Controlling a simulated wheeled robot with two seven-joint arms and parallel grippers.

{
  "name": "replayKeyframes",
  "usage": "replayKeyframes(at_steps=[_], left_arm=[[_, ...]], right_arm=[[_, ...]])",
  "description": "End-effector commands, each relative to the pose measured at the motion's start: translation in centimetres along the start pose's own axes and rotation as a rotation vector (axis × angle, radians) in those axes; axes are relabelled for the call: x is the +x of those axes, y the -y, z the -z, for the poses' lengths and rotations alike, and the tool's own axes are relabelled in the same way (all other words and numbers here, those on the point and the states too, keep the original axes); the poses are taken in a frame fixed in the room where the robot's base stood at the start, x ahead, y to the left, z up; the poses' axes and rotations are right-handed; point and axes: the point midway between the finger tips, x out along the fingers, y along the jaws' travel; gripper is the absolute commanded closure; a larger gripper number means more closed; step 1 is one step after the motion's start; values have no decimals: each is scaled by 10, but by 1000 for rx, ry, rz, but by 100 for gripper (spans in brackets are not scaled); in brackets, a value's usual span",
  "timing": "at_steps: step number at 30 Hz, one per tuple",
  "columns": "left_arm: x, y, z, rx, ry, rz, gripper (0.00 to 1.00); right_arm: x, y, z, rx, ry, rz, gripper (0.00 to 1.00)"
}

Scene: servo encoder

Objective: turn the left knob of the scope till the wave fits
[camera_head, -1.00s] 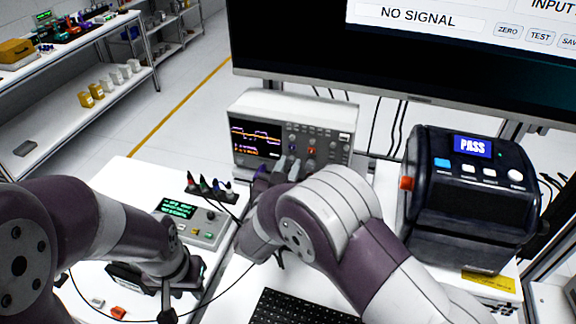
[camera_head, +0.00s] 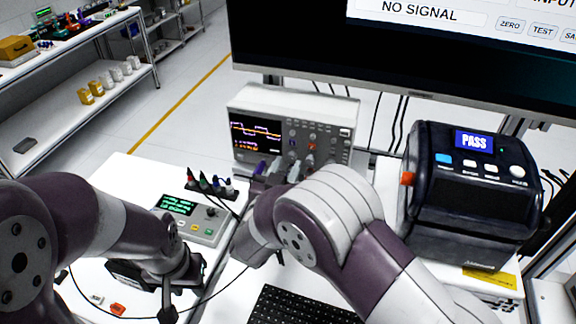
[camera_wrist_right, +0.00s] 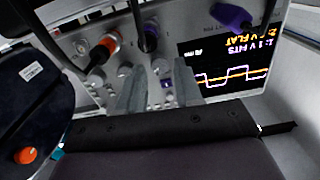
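The scope (camera_head: 245,98) stands at the middle back, its dark screen (camera_head: 256,137) showing an orange and a pale purple trace that do not coincide. The screen also shows in the right wrist view (camera_wrist_right: 220,65), at the right. My right gripper (camera_head: 291,165) is at the scope's front panel. In the right wrist view its two fingers (camera_wrist_right: 160,82) are apart, with a grey knob (camera_wrist_right: 160,67) in the gap near the screen side. Whether they touch it is unclear. My left gripper (camera_head: 172,285) hangs low at the left, its fingers not clear.
Purple, black and orange plugs (camera_wrist_right: 104,50) crowd the panel by the right fingers. A small box with a green display (camera_head: 178,206) sits left of the scope. A black printer-like unit (camera_head: 470,195) reading PASS stands right. A keyboard (camera_head: 300,305) lies in front.

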Motion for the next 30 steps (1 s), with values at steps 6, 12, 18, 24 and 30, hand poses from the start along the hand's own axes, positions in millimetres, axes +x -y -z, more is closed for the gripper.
replayKeyframes(at_steps=[6,12,18,24,30], left_arm=[[26,0,-3,0,1,0,67],[36,0,-4,0,0,0,67],[37,0,-4,0,0,0,67],[37,0,-4,0,0,0,67],[37,0,-4,0,0,0,67]], right_arm=[[-57,1,-6,1,0,7,65],[-98,1,-4,-1,-1,4,65],[-110,0,-1,-1,1,0,65],[-110,0,-1,-1,0,0,65],[-110,0,-1,-1,0,0,65]])
